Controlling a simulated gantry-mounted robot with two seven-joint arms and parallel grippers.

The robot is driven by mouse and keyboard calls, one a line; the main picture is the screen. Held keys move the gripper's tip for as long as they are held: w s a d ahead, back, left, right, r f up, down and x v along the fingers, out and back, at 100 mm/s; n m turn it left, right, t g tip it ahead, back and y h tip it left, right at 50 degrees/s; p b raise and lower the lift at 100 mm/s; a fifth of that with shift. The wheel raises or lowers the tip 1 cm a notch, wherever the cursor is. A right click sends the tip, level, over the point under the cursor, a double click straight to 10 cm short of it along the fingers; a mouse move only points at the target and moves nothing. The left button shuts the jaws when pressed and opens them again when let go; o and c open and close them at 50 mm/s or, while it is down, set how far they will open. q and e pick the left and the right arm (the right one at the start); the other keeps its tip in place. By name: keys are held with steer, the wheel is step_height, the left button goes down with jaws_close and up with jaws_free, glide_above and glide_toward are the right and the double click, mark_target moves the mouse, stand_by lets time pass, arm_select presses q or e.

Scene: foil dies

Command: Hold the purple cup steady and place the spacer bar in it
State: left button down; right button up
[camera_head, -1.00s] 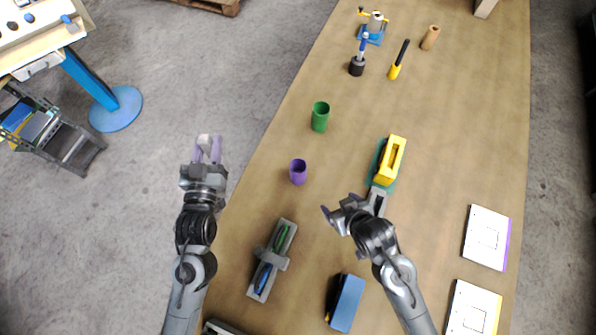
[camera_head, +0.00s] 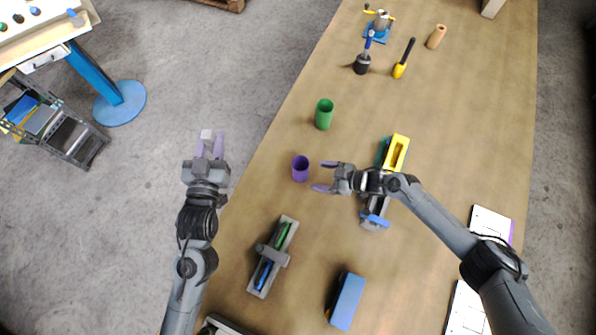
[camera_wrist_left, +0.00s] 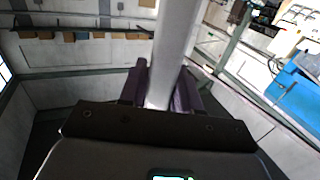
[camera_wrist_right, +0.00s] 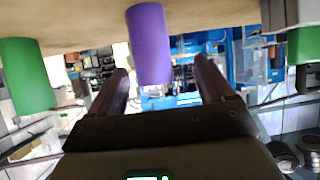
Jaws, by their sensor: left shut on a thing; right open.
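The purple cup (camera_head: 300,170) stands upright on the table near its left edge. It also shows between and beyond the open fingers in the right wrist view (camera_wrist_right: 150,45). My right gripper (camera_head: 322,176) is open, just right of the cup, with its fingers pointing at it and apart from it. My left gripper (camera_head: 211,146) is left of the table, above the floor, shut on a pale grey bar, the spacer bar (camera_head: 207,136). The bar also fills the middle of the left wrist view (camera_wrist_left: 175,50), between the purple fingers.
A green cup (camera_head: 324,114) stands behind the purple cup. A grey holder (camera_head: 284,236) with green and blue tools lies in front. A yellow block (camera_head: 396,152) is partly behind my right arm. A blue box (camera_head: 346,302) lies at the front. Bare table surrounds the purple cup.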

mark_target(308, 177)
arm_select(q)
steer(key=shift+w+a+f+b, duration=0.15)
steer(key=shift+f+b, duration=0.2)
steer(key=shift+f, duration=0.2)
arm_select(e)
steer(key=shift+w+d+f, duration=0.5)
steer(key=shift+d+f, duration=0.1)
steer(key=shift+d, duration=0.2)
arm_select(q)
steer(key=shift+f, duration=0.15)
arm_select(e)
steer(key=shift+w+d+f, duration=0.1)
arm_select(q)
steer(key=shift+f+b, duration=0.15)
steer(key=shift+b, duration=0.15)
arm_select(e)
steer(key=shift+f, duration=0.15)
arm_select(q)
step_height(308, 177, down, 5)
steer(key=b, duration=0.5)
steer(key=shift+f, duration=0.15)
arm_select(e)
steer(key=x, duration=0.8)
arm_select(q)
steer(key=shift+f+b, duration=0.7)
steer(key=shift+b, duration=0.1)
arm_select(e)
steer(key=shift+x, duration=0.8)
steer(key=c, duration=0.6)
